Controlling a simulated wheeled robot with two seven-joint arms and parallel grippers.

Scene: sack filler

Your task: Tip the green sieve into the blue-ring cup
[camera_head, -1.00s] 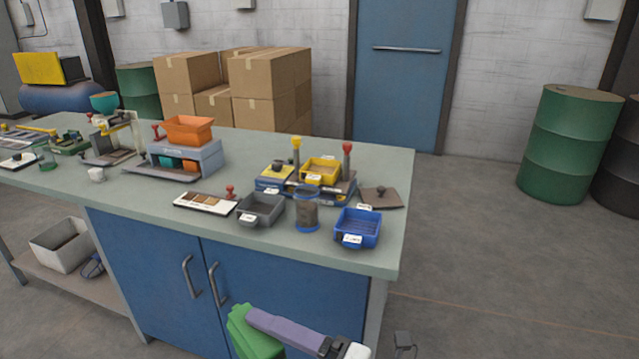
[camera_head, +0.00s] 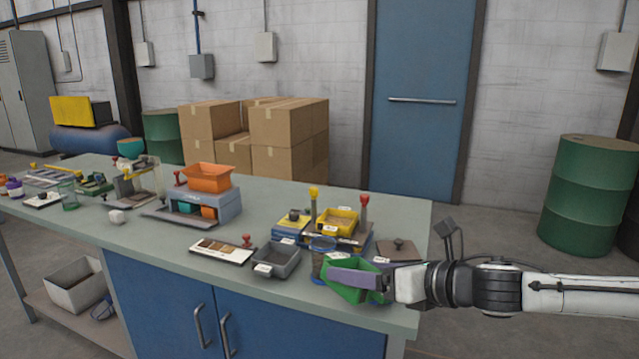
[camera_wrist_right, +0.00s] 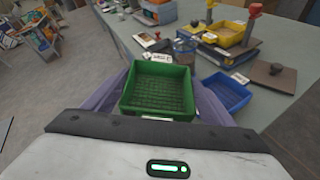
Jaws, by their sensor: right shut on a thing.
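The green sieve (camera_head: 345,294) is a square tray with a gridded floor, also seen in the right wrist view (camera_wrist_right: 158,92). My right gripper (camera_head: 354,279) is shut on it, its purple fingers on opposite walls. It holds the sieve near the table's front right, roughly level. I cannot tell whether anything lies in it. The blue-ring cup (camera_head: 321,262) is clear with a blue rim and stands upright on the table. It sits just behind and left of the sieve, partly hidden by it; the right wrist view shows it (camera_wrist_right: 186,48) beyond the sieve. My left gripper is not in view.
A blue tray (camera_wrist_right: 229,92) stands right of the sieve, mostly hidden in the head view. A grey tray (camera_head: 283,263) is left of the cup. A yellow tray (camera_head: 336,222) and red and yellow knobbed posts stand behind. A brown plate (camera_head: 393,250) lies at right.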

